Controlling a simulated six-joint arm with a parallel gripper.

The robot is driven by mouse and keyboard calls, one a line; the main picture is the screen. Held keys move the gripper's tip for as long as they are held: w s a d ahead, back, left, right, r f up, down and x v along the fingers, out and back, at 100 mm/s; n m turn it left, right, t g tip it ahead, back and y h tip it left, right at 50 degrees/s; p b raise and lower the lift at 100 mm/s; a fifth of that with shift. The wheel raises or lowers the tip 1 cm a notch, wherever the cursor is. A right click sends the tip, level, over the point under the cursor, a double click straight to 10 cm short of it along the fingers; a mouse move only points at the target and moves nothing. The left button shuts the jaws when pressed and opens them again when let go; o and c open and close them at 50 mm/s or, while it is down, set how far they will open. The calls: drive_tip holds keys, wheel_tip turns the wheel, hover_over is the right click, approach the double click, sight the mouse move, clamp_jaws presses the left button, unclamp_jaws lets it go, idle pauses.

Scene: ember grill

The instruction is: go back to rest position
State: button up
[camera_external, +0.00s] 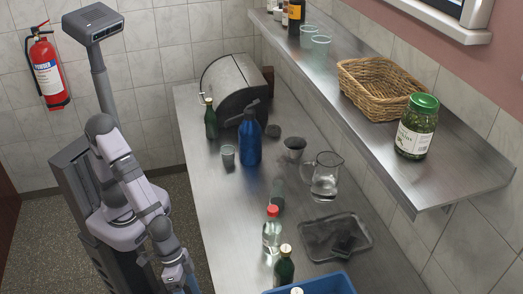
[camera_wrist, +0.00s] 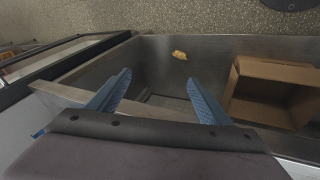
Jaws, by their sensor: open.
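My gripper (camera_wrist: 158,77) shows in the wrist view with its two blue fingers spread wide apart and nothing between them. Beyond the fingers is a grey metal surface with a small orange-yellow item (camera_wrist: 180,55) on it, apart from the fingers. In the external view my arm hangs down at the left, beside the counter's (camera_external: 221,205) left edge.
A cardboard box (camera_wrist: 275,72) lies right of my fingers. The counter holds a blue bottle (camera_external: 249,140), a glass jug (camera_external: 325,178), a grey tray (camera_external: 318,225), a red-capped bottle (camera_external: 272,234) and a blue crate (camera_external: 335,282). The shelf carries a wicker basket (camera_external: 372,95) and a jar (camera_external: 415,135).

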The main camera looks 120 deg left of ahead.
drive_tip(key=s+a+r+m+g+y+p, duration=0.1)
drive_tip(key=s+a+r+m+g+p, duration=0.1)
drive_tip(key=s+a, duration=0.4)
drive_tip(key=s+a+r+m+g+y+p, duration=0.1)
drive_tip(key=s+a+r+m+g+p, duration=0.2)
drive_tip(key=s+a, duration=0.4)
drive_tip(key=s+m+p, duration=0.1)
drive_tip(key=s+p, duration=0.1)
drive_tip(key=s, duration=0.2)
drive_tip(key=shift+s+a+r, duration=0.2)
drive_tip(key=shift+s, duration=0.15)
